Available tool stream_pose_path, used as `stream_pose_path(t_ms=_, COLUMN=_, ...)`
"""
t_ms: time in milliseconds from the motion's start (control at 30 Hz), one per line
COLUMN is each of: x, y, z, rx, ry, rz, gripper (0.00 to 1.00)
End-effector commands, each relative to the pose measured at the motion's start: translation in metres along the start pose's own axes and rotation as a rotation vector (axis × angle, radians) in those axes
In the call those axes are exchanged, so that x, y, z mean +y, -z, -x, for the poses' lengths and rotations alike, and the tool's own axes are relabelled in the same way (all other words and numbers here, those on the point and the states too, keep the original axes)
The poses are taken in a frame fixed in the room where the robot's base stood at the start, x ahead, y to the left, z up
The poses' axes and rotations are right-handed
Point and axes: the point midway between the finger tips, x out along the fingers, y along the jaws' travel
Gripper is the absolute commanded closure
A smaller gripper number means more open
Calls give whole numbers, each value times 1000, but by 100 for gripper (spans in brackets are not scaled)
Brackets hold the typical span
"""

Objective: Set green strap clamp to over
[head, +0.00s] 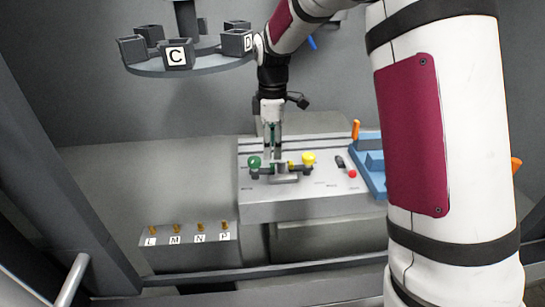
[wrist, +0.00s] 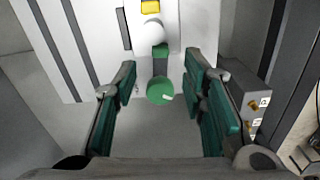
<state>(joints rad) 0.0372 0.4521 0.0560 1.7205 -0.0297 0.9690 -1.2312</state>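The green strap clamp shows as a green round knob (head: 254,163) at the left end of a dark bar on the grey panel box. In the wrist view the green knob (wrist: 160,91) lies between my fingers, with a green block just beyond it. My gripper (head: 272,152) points down over the panel, close to the green knob. In the wrist view my gripper (wrist: 160,75) is open, its two green-padded fingers apart on either side of the knob, with visible gaps. I cannot tell the height of the fingertips over the knob.
A yellow knob (head: 308,158) sits right of the green one. A small red knob (head: 351,174) and a blue fixture (head: 371,165) are further right. Brass pegs stand on a strip labelled L, M, N, P (head: 190,238). A round carousel (head: 190,66) with lettered boxes hangs at upper left.

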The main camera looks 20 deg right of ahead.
Motion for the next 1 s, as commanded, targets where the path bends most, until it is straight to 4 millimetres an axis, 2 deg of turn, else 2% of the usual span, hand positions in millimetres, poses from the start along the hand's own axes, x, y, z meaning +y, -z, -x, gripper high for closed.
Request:
stream_pose_path(t_ms=100, x=1, y=0, z=25, rx=1, ry=-3, rz=0, gripper=62)
stream_pose_path(t_ms=300, x=0, y=0, z=53, rx=0, ry=-2, rz=0, gripper=62)
stream_pose_path(t_ms=467, x=0, y=0, z=62, rx=0, ry=0, rz=0, gripper=62)
stream_pose_path(t_ms=733, x=0, y=0, z=63, rx=0, ry=1, rz=0, gripper=62)
stream_pose_path(t_ms=900, x=-6, y=-4, z=62, rx=-11, ry=-7, rz=60, gripper=100)
stream_pose_path(t_ms=1000, x=-20, y=-12, z=58, rx=-38, ry=-29, rz=213, gripper=100)
